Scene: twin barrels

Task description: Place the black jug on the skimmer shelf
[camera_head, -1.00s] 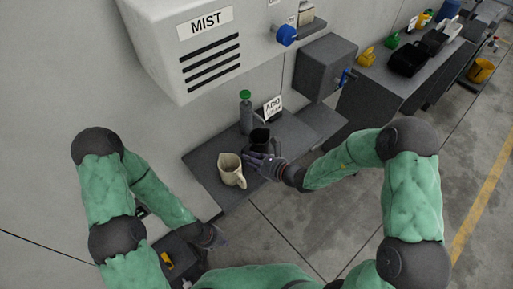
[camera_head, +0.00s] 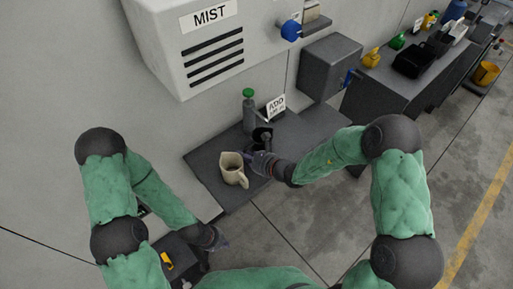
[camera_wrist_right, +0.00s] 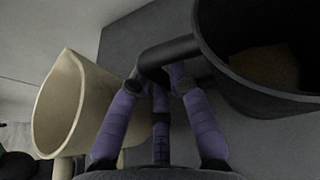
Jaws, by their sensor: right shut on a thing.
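The black jug (camera_head: 262,136) is over the dark grey shelf (camera_head: 208,158) below the MIST unit; its brownish inside shows in the right wrist view (camera_wrist_right: 235,30). My right gripper (camera_head: 258,160) is shut on its handle, with purple fingers around the bar in the wrist view (camera_wrist_right: 158,80). I cannot tell whether the jug touches the shelf. No label naming a skimmer shelf is readable. My left gripper (camera_head: 215,239) hangs low at the left, away from the jug; its fingers are too small and dark to judge.
A cream jug (camera_head: 232,170) stands close left of my right gripper. A green-topped bottle (camera_head: 249,112) and an ADD sign (camera_head: 276,106) stand behind the black jug. A grey box (camera_head: 328,68) is on the wall. The shelf's right part is bare.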

